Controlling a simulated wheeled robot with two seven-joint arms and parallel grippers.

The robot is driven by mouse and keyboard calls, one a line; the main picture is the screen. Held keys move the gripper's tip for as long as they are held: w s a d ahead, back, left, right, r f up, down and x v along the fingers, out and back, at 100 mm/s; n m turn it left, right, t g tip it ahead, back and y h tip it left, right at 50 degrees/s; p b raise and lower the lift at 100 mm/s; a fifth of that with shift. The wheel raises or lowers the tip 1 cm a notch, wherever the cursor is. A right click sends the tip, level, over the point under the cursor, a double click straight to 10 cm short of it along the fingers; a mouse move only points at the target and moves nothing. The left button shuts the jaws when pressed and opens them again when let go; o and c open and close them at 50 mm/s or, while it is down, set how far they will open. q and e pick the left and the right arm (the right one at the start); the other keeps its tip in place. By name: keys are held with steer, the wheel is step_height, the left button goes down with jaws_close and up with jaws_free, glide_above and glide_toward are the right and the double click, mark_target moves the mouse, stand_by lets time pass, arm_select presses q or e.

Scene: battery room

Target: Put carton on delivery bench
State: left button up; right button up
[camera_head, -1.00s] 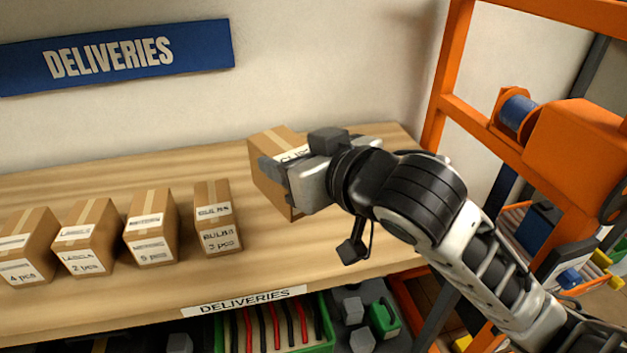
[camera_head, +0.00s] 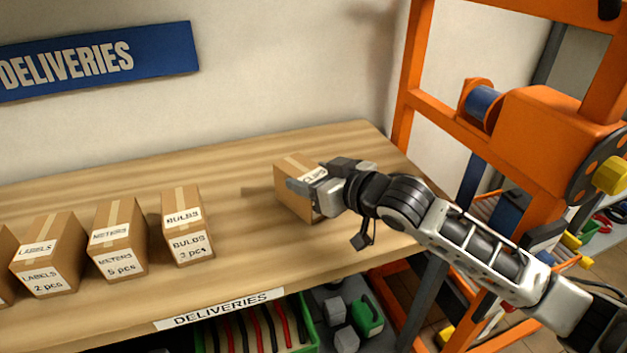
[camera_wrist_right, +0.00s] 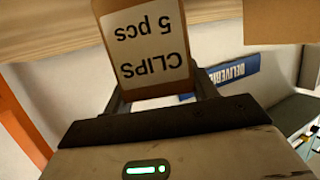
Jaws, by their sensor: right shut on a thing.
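The brown carton (camera_head: 289,193) is at the right part of the wooden delivery bench (camera_head: 240,255). Its white label reads "CLIPS 5 pcs" in the right wrist view (camera_wrist_right: 145,45), where it appears upside down. My right gripper (camera_head: 316,177) is shut on this carton, one finger on its near side; the far finger is mostly hidden. The carton looks roughly upright, with a shadow to its left. I cannot tell whether its base touches the bench top. My left gripper is not in view.
Several labelled cartons stand in a row to the left, the "BULBS" carton (camera_head: 187,225) closest. Bare bench lies between it and the held carton. An orange frame (camera_head: 420,100) rises at the right end. A green crate (camera_head: 311,335) sits below the bench.

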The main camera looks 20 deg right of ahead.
steer(key=shift+f, duration=0.15)
steer(key=shift+f, duration=0.15)
steer(key=o, duration=1.2)
steer(key=shift+f, duration=0.1)
steer(key=shift+o, duration=0.2)
steer(key=shift+s+r, duration=0.1)
steer(key=shift+r, duration=0.1)
steer(key=v, duration=1.1)
steer(key=shift+s+d+r, duration=0.2)
steer(key=shift+s, duration=0.15)
